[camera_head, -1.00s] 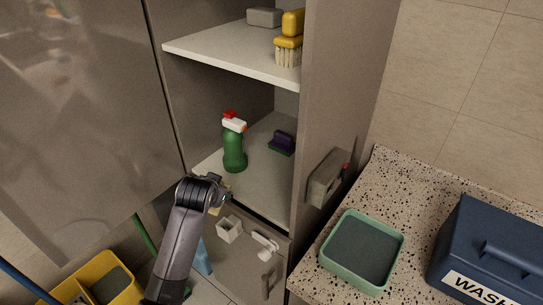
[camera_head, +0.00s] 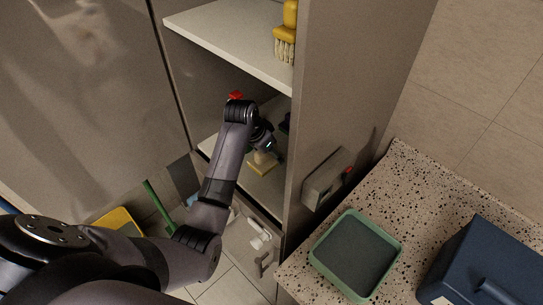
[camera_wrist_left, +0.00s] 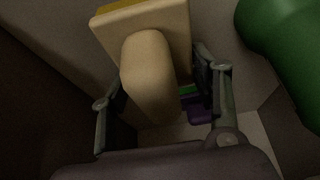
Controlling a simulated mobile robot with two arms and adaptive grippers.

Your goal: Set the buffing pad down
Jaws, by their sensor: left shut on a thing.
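The buffing pad (camera_head: 261,165) is a beige block with a rounded grip, low in the cabinet's middle compartment. My left gripper (camera_head: 265,147) reaches in from the left and is shut on the grip of the pad. In the left wrist view the pad (camera_wrist_left: 150,70) stands between the two fingers (camera_wrist_left: 160,88), its wide beige plate facing away from the wrist. The pad is at or just above the shelf (camera_head: 272,188); I cannot tell whether it touches. My right gripper is not in view.
A green bottle (camera_wrist_left: 288,40) stands close beside the gripper; only its red top (camera_head: 236,96) shows above my arm. A purple scrubber (camera_wrist_left: 200,112) lies near. A yellow brush (camera_head: 285,45) is on the upper shelf. A green tray (camera_head: 357,252) and blue box (camera_head: 480,265) occupy the counter.

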